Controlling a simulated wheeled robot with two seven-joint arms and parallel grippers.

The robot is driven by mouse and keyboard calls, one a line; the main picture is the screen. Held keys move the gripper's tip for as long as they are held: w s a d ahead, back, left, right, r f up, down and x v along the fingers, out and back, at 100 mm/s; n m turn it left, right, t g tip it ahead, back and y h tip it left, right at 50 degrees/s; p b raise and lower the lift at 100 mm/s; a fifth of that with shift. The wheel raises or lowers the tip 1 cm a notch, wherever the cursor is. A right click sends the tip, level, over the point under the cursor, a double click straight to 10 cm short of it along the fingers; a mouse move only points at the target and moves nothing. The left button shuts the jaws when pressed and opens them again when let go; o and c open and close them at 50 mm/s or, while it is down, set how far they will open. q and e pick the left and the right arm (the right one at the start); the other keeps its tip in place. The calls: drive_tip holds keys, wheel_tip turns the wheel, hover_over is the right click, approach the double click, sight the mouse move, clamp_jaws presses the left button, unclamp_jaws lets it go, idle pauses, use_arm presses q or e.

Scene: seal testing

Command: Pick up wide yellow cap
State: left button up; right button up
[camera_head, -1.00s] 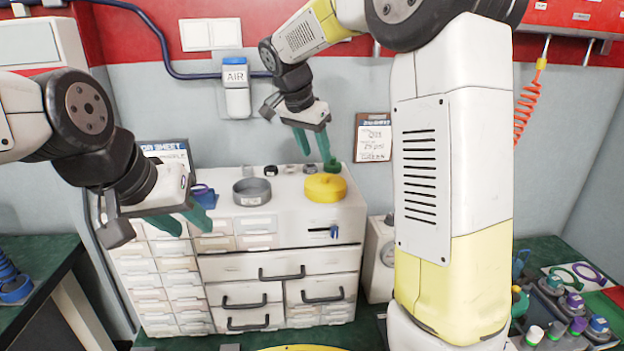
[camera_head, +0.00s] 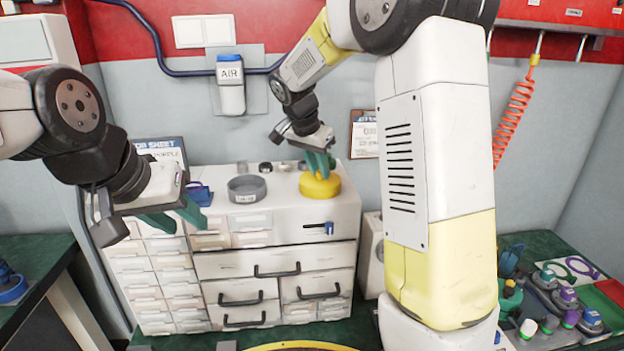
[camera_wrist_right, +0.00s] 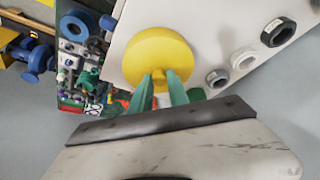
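The wide yellow cap (camera_head: 320,188) is a round disc on top of the white drawer cabinet (camera_head: 275,225), near its back right. It also fills the middle of the right wrist view (camera_wrist_right: 160,55). My right gripper (camera_head: 320,164) is at the cap from above, its green fingers close together. In the right wrist view the fingers (camera_wrist_right: 162,88) stand on either side of a small yellow knob on the cap and look shut on it; exact contact is hard to see. My left gripper (camera_head: 175,218) is open and empty, in front of the cabinet's left side.
A grey round cap (camera_head: 246,188) stands left of the yellow one. Several small rings (camera_wrist_right: 243,60) lie along the back edge. A blue item (camera_head: 200,194) lies at the cabinet's left. A wall with an AIR box (camera_head: 231,85) is behind. Coloured parts stand on the right bench.

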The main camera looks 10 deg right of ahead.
clamp_jaws()
drive_tip(key=shift+r, duration=0.2)
